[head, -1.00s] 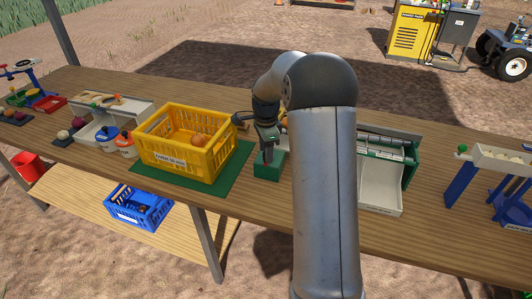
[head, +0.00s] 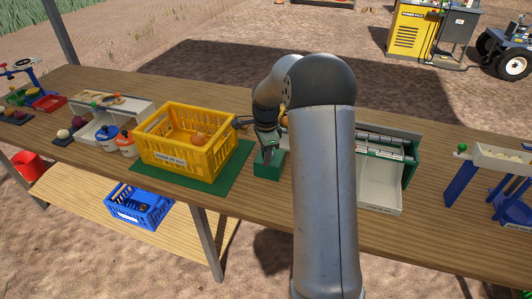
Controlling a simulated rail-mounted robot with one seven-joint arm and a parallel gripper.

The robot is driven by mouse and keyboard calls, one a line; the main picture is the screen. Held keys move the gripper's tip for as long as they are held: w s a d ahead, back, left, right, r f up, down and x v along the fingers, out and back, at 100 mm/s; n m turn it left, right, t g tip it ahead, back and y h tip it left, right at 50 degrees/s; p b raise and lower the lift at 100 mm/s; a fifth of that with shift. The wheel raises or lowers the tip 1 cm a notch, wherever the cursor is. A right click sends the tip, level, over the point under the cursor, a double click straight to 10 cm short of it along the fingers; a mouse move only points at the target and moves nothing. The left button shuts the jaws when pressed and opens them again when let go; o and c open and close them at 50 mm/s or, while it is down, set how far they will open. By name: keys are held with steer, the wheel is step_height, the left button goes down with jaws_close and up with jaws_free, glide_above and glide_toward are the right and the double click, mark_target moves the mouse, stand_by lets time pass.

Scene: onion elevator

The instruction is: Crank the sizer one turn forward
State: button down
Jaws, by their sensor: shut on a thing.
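The sizer (head: 388,148) stands right of centre on the bench, with a green frame, dark rollers and a pale tray. My upright arm hides its left part. My gripper (head: 270,145) points down just above a green block (head: 268,164), left of my arm. It is shut on what seems to be the crank handle; the handle itself is too small and covered to make out.
A yellow crate (head: 185,160) holding onions stands on a green mat (head: 227,172) just left of my gripper. A pale blue-legged stand (head: 490,175) is at the right. A blue crate (head: 138,207) sits on the lower shelf. The bench front is mostly clear.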

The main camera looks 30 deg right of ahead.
steer(key=shift+w+a, duration=0.4)
steer(key=shift+w, duration=0.3)
